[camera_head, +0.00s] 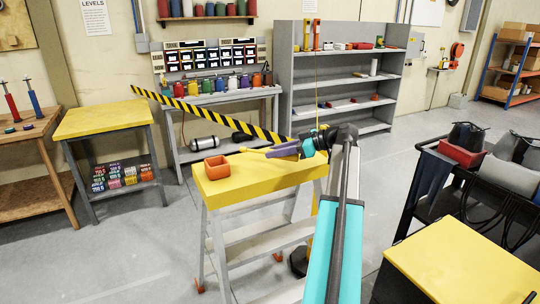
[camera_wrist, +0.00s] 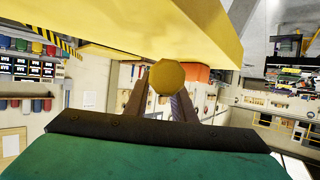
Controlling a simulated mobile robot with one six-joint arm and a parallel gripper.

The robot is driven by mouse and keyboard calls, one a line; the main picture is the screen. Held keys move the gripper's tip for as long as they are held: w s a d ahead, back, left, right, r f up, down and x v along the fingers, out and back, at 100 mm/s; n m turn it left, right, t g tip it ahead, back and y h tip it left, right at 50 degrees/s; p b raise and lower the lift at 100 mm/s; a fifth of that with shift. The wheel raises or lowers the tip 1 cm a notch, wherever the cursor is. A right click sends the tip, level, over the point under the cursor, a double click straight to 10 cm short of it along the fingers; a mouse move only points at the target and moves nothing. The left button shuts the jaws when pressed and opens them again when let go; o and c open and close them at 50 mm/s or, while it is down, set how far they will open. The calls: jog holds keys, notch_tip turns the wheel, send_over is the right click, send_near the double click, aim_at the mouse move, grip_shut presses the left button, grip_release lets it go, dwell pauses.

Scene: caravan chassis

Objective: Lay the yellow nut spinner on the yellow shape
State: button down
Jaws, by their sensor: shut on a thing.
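My gripper (camera_head: 284,149) is shut on the yellow nut spinner (camera_head: 252,151), whose thin yellow end sticks out to the left past the fingers in the head view. In the wrist view, the spinner's eight-sided yellow end (camera_wrist: 167,77) shows between my two fingertips. The gripper holds it just above the yellow top of a step stand (camera_head: 245,184). That top also fills the upper part of the wrist view (camera_wrist: 200,25). Whether the spinner touches the top is unclear. I cannot make out a separate yellow shape in either view.
An open orange box (camera_head: 217,172) sits on the left end of the stand's top, left of the spinner. A yellow-and-black striped bar (camera_head: 205,114) slants behind it. A yellow-topped table (camera_head: 100,119) stands left, and a dark cart (camera_head: 460,170) stands right.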

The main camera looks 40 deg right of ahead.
aim_at(269, 164)
jog(key=shift+w+d+f+p, duration=0.15)
jog(key=shift+w+p, duration=0.2)
jog(key=shift+w, duration=1.5)
jog(key=shift+f, duration=0.15)
jog(key=shift+f+p, duration=0.7)
jog(key=shift+f, duration=0.9)
jog(key=shift+f, duration=0.15)
jog(key=c, duration=1.5)
grip_release()
jog(key=shift+r, duration=0.2)
jog(key=b+v, duration=0.3)
jog(key=v, duration=0.9)
